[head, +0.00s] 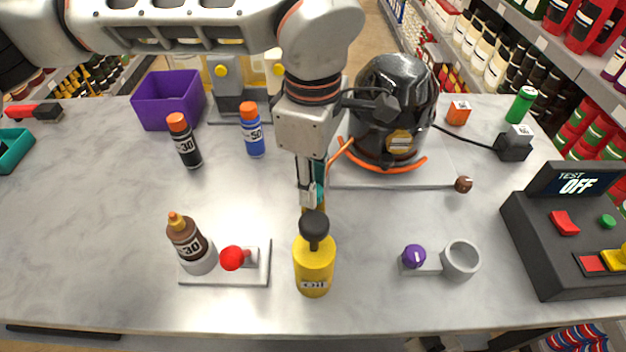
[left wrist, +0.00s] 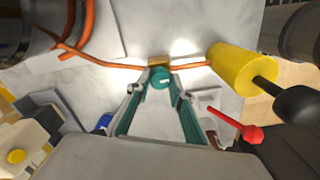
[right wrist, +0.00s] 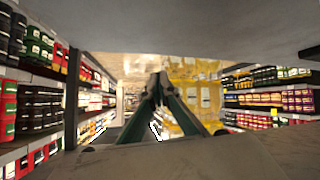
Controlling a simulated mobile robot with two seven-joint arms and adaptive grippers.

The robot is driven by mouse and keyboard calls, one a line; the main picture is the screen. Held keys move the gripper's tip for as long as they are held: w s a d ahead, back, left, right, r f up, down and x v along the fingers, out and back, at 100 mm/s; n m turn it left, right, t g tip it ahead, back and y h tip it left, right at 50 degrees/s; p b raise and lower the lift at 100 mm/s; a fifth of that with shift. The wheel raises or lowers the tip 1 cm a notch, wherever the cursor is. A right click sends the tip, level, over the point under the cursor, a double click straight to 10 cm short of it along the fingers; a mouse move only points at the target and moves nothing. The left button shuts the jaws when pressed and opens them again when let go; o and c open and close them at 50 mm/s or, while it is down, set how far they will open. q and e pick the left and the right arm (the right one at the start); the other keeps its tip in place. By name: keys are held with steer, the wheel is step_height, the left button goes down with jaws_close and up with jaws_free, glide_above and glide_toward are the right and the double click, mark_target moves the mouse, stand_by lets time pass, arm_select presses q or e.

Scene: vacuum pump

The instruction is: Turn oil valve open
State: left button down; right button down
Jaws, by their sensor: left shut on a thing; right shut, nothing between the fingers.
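The oil valve shows in the left wrist view as a round teal knob (left wrist: 161,78) on a brass fitting in an orange hose (left wrist: 192,66). My left gripper (left wrist: 161,88) is shut on this knob, one finger on each side. In the head view the left gripper (head: 311,200) points down between the black pump (head: 392,100) and the yellow bottle (head: 314,268); the arm and fingers largely hide the valve there. My right gripper (right wrist: 158,80) is shut and empty in the right wrist view, facing shelves, away from the table.
The yellow bottle with a black top stands close in front of the left gripper. A white stand with a red knob (head: 231,258) is to its left, a purple knob (head: 413,256) to its right. A purple bin (head: 168,99) stands at the back left. The left tabletop is mostly clear.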

arm_select(q)
steer(key=n+p, duration=0.1)
steer(key=n, duration=0.2)
steer(key=shift+r, duration=0.15)
steer(key=n+p, duration=0.1)
steer(key=n, duration=0.1)
steer(key=shift+n, duration=1.3)
steer(key=n, duration=0.5)
steer(key=shift+p, duration=0.4)
steer(key=shift+n, duration=2.3)
arm_select(e)
steer(key=shift+s+a+r, duration=0.1)
steer(key=shift+a+r, duration=0.1)
steer(key=shift+r, duration=0.3)
steer(key=shift+s+a+r, duration=0.1)
steer(key=shift+a+r, duration=0.05)
steer(key=shift+r, duration=0.3)
steer(key=shift+s+f, duration=0.1)
steer(key=shift+s, duration=0.05)
arm_select(q)
steer(key=c, duration=1.8)
jaws_free()
